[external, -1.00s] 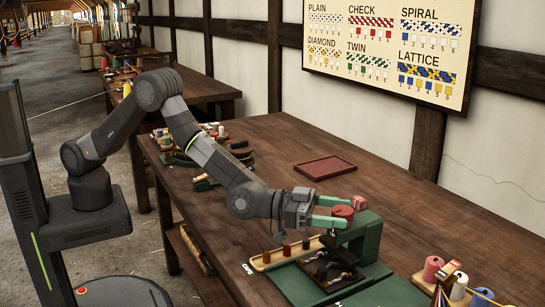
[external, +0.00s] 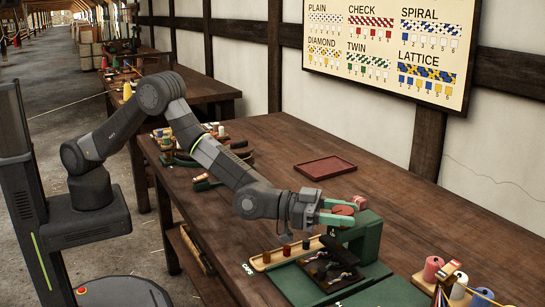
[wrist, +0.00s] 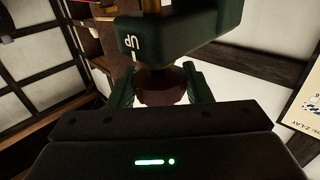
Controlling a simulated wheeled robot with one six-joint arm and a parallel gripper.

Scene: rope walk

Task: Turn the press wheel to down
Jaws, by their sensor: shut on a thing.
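The press (external: 366,232) is a green frame on the bench, with a dark red wheel (external: 342,210) at its top. My gripper (external: 345,211) reaches in from the left, its two green fingers shut on the wheel from either side. In the wrist view the dark red wheel (wrist: 160,88) sits between the two fingers, under a dark green part of the press (wrist: 185,35). That part carries an upside-down "UP" label (wrist: 131,43). A dark tray (external: 330,268) with small items lies below the press. How far the wheel is turned cannot be told.
A red tray (external: 325,167) lies behind. Thread spools (external: 433,268) stand at the right. The bench (external: 270,150) between is mostly clear.

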